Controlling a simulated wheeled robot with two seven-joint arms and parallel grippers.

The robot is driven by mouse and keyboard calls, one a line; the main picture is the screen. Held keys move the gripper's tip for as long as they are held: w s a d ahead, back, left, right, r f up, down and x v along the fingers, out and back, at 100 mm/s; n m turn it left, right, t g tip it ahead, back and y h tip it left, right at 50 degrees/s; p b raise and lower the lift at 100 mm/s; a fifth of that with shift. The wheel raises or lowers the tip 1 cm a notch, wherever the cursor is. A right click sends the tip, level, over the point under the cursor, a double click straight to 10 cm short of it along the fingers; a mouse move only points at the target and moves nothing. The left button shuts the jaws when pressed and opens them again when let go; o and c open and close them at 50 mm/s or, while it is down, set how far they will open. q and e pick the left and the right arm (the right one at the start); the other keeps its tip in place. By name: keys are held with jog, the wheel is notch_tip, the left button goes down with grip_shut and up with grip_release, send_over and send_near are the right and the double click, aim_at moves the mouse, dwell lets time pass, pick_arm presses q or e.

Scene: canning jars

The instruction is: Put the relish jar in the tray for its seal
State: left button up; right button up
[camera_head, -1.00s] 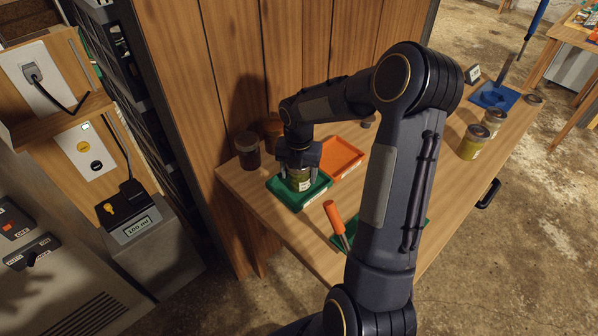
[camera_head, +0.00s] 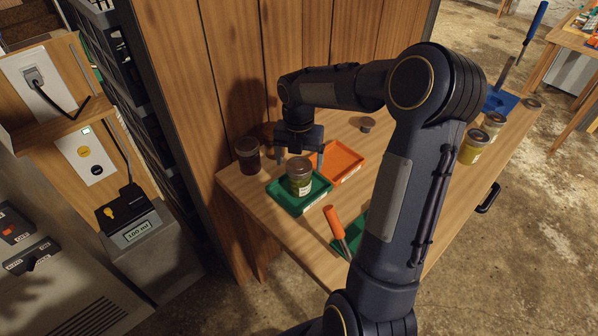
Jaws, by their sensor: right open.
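A jar with green contents and a dark lid, seemingly the relish jar (camera_head: 300,180), stands upright in the green tray (camera_head: 289,205) near the left end of the bench. Its label is too small to read. My right gripper (camera_head: 299,157) is open and empty, just behind and above the jar, with its fingers apart from it. An orange tray (camera_head: 347,157) lies to the right of the green one, with no jar visible in it. My left gripper is not in view.
A dark jar (camera_head: 248,156) stands left of the green tray. An orange-handled tool (camera_head: 334,222) is in front, by another green item mostly hidden behind my arm.

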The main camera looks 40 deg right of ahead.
notch_tip(320, 180, up, 5)
jog(key=s+a+r+m+t+y, duration=0.1)
jog(key=s+a+m+t+y, duration=0.1)
jog(key=s+a+m, duration=0.6)
jog(key=s+a+r+m+t+y, duration=0.1)
jog(key=s+a+m+t, duration=0.2)
jog(key=s+a+m, duration=0.5)
jog(key=shift+s+a+r+m+t+y, duration=0.35)
jog(key=shift+s+m, duration=2.15)
jog(key=shift+m, duration=3.3)
